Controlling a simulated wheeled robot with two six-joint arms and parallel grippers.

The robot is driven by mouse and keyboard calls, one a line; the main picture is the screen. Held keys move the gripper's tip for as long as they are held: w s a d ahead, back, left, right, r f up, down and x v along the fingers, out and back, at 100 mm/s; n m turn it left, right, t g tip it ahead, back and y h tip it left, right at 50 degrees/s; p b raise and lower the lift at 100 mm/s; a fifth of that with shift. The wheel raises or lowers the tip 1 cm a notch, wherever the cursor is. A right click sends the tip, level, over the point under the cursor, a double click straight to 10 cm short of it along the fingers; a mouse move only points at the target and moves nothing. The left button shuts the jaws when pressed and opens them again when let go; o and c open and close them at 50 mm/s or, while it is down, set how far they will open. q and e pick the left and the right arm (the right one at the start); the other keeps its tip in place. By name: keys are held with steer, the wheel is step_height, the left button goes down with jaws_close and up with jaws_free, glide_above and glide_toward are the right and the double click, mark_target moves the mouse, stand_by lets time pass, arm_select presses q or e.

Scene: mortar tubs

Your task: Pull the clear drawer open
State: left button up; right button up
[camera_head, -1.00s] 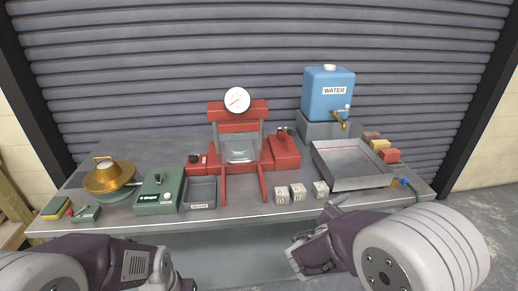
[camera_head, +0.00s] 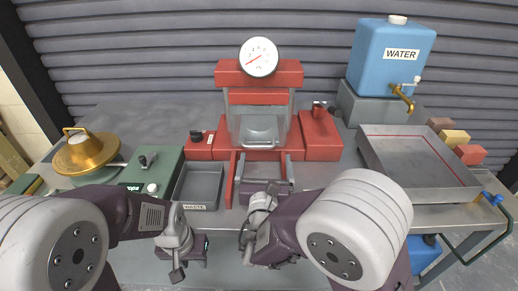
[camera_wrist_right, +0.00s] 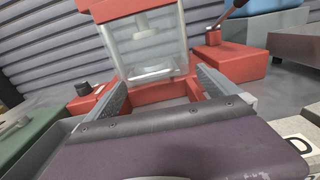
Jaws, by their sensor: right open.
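The clear drawer (camera_head: 262,132) sits in the red press (camera_head: 228,96) at the middle of the table; a pale bar runs across its lower front. It also shows in the right wrist view (camera_wrist_right: 150,50), apparently closed. My right gripper (camera_head: 264,160) is open in front of the press, its two grey fingers pointing at the drawer front. In the right wrist view, the right gripper's fingers (camera_wrist_right: 165,84) stand wide apart, with the drawer's lower front between and beyond them; contact cannot be told. My left gripper (camera_head: 180,262) hangs low at the table's front edge, its fingers unclear.
A grey tray (camera_head: 198,186) lies left of the right gripper, beside a green box (camera_head: 150,170) and a brass pan (camera_head: 85,153). A blue water tank (camera_head: 390,60), a shallow metal tray (camera_head: 470,195) and colored blocks (camera_head: 455,138) stand at the right.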

mark_target(259, 147)
steer(key=shift+s+a+f, duration=0.4)
steer(key=shift+s+a, duration=0.05)
steer(key=shift+a, duration=0.1)
steer(key=shift+s+a+f+n+y, duration=0.1)
steer(key=shift+s+a+n+y, duration=0.05)
steer(key=shift+a+n+y, duration=0.15)
steer(key=shift+f, duration=0.1)
steer(key=w, duration=0.9)
steer(key=shift+w, duration=0.15)
steer(key=shift+c, duration=0.3)
